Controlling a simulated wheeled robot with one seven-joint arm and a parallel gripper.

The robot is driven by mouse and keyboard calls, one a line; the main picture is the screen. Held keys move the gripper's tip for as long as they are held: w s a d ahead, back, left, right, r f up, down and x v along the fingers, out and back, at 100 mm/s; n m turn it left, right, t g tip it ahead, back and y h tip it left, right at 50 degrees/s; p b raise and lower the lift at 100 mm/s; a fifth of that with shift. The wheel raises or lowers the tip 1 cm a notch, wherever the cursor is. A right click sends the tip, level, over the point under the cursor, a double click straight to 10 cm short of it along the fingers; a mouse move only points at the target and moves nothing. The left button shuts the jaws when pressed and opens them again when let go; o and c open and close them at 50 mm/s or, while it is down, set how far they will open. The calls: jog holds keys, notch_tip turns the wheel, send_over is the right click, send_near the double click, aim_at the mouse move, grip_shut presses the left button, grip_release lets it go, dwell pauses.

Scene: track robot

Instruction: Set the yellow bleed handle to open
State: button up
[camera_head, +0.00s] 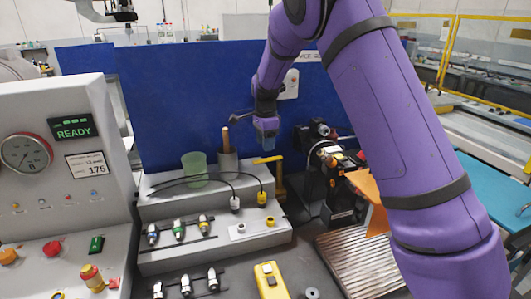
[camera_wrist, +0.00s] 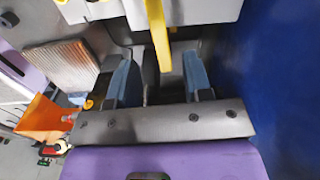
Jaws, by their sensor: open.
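The yellow bleed handle (camera_head: 268,160) is a short bar lying level on top of a brass-yellow valve post (camera_head: 280,184), right of the stepped grey rack. My gripper (camera_head: 267,138) is above the handle, pointing down, with a gap between them in the head view. In the wrist view the handle (camera_wrist: 158,32) comes down from the top edge, its end in line with the space between the blue-padded fingers. My gripper (camera_wrist: 157,72) is open and holds nothing. The wrist view does not show clearly how far the handle is below the fingers.
A grey cup (camera_head: 228,164) with a wooden-handled tool and a green cup (camera_head: 195,168) stand left of the handle. A blue panel (camera_head: 180,100) rises close behind. A ribbed plate (camera_head: 358,262) lies in front.

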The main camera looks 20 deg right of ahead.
aim_at(266, 159)
jog(key=shift+r, duration=2.75)
jog(key=s+d+r+n+t+y, duration=0.1)
jog(key=s+d+r+n, duration=0.25)
jog(key=s+r, duration=0.55)
jog(key=s+d+r+n+t, duration=0.15)
jog(key=s+r+n, duration=0.4)
jog(key=s, duration=0.65)
jog(key=s+d+n+t+h, duration=0.1)
jog(key=s+n, duration=0.7)
jog(key=s, duration=1.4)
jog(key=shift+s+f+t, duration=0.25)
jog(key=shift+s+t, duration=0.1)
jog(key=shift+t, duration=0.5)
